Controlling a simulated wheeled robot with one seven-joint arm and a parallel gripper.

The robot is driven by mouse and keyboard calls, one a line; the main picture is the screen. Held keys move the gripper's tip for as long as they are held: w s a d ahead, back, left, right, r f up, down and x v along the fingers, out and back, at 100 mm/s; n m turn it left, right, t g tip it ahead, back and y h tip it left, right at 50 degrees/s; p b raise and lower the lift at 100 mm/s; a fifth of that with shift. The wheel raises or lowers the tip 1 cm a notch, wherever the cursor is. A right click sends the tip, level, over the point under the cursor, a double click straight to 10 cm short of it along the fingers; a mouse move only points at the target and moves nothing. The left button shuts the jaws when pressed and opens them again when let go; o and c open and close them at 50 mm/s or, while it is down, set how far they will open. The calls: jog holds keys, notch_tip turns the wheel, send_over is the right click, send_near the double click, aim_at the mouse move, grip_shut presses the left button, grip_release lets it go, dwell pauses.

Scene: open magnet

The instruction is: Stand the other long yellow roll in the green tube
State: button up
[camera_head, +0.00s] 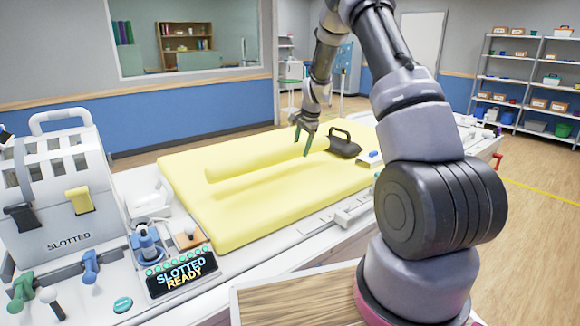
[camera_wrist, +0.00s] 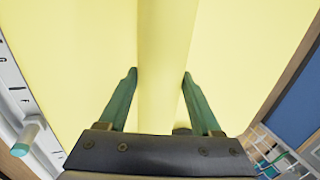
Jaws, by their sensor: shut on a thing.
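A long yellow roll (camera_head: 250,161) lies lengthwise along the yellow pad (camera_head: 215,221) in the head view. My gripper (camera_head: 302,143) is at the roll's far part, pointing down. In the wrist view the roll (camera_wrist: 165,50) runs between the two green fingers of my gripper (camera_wrist: 160,74), which are shut on it. I cannot tell whether the roll touches the pad or is just off it. I cannot surely make out the green tube. A small green upright fitting (camera_head: 20,290) stands at the front left of the bench.
A dark object with a handle (camera_head: 344,146) sits on the pad just beyond my gripper. A white slotted case (camera_head: 62,190), a blue fitting (camera_head: 148,247) and a display (camera_head: 181,273) crowd the left of the bench. The near part of the pad is clear.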

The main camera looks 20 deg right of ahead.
jog(key=shift+f, duration=3.05)
jog(key=o, duration=1.4)
